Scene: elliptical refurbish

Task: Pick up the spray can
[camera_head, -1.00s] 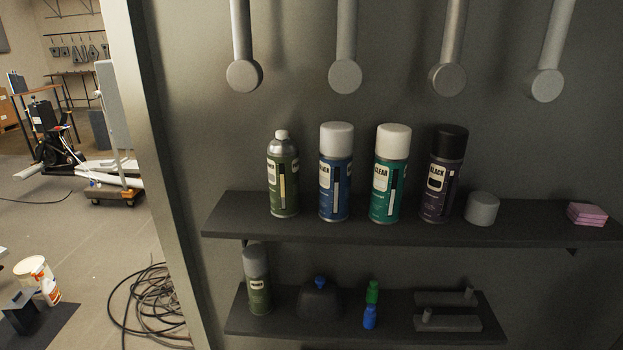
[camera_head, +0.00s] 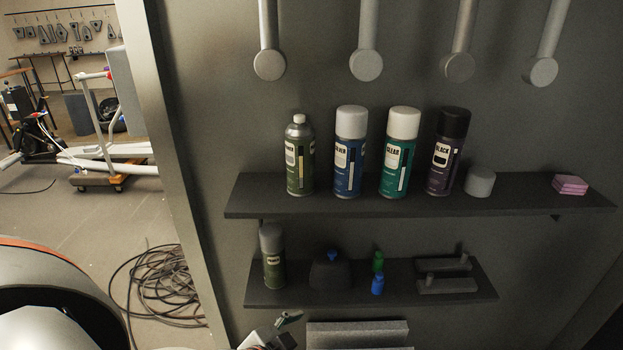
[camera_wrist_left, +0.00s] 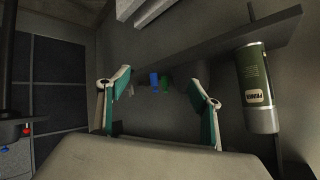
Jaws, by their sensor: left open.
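Several spray cans are in view. A green primer can with a grey cap (camera_head: 272,257) stands upright at the left end of the lower shelf; a primer-labelled can is large at the right of the left wrist view (camera_wrist_left: 257,85). On the upper shelf stand a capless green can (camera_head: 299,157), a blue can (camera_head: 348,155), a teal can (camera_head: 398,155) and a black-capped can (camera_head: 446,155). My left gripper (camera_wrist_left: 160,78) is open and empty, with the can outside its fingers, to their right. In the head view it shows only partly at the bottom edge. My right gripper is not in view.
The upper shelf (camera_head: 520,195) also bears a grey cap (camera_head: 479,181) and pink pads (camera_head: 570,185). The lower shelf (camera_head: 400,297) bears a dark blue-topped object (camera_head: 331,270), small green (camera_head: 377,262) and blue (camera_head: 377,285) bottles and grey fittings. Grey bars hang above. Cables (camera_head: 160,290) lie on the floor.

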